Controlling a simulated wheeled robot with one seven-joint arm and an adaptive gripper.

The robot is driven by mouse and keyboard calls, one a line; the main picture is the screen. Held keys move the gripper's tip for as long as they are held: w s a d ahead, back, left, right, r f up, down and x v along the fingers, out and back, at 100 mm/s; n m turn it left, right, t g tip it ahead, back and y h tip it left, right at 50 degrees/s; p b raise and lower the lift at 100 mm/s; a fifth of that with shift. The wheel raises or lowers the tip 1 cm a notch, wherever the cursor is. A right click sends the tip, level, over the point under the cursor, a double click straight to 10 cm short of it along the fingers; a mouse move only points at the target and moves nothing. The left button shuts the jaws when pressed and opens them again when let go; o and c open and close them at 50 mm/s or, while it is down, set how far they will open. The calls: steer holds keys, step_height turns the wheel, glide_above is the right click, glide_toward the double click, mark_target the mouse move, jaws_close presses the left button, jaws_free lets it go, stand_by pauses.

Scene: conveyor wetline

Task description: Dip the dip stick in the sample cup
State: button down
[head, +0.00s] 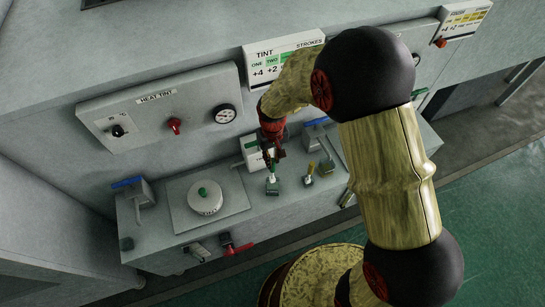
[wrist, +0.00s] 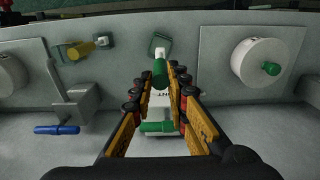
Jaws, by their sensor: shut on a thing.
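My gripper (head: 270,150) is shut on a green cylindrical handle (wrist: 160,73) with a white part beyond it, which looks like the dip stick. In the head view a white and green upright piece (head: 272,178) shows just below the fingers, above a small dark green block. In the wrist view that block (wrist: 160,40) is directly behind the white part; whether they touch is unclear. No sample cup can be told for certain.
A yellow-handled piece (head: 326,166) and another small green block (head: 308,181) stand to the right. A round white lid with green knob (head: 205,197) is on the left. Blue-handled fittings (head: 128,182) stand on the ledge. A wall panel (head: 162,112) rises behind.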

steer(key=shift+f+b, duration=2.15)
steer(key=shift+f, duration=1.75)
steer(key=shift+r, duration=0.15)
steer(key=shift+r+p, duration=2.6)
steer(key=shift+r, duration=1)
steer(key=shift+r+p, duration=1.75)
steer(key=shift+r, duration=0.7)
steer(key=shift+s+f, duration=0.1)
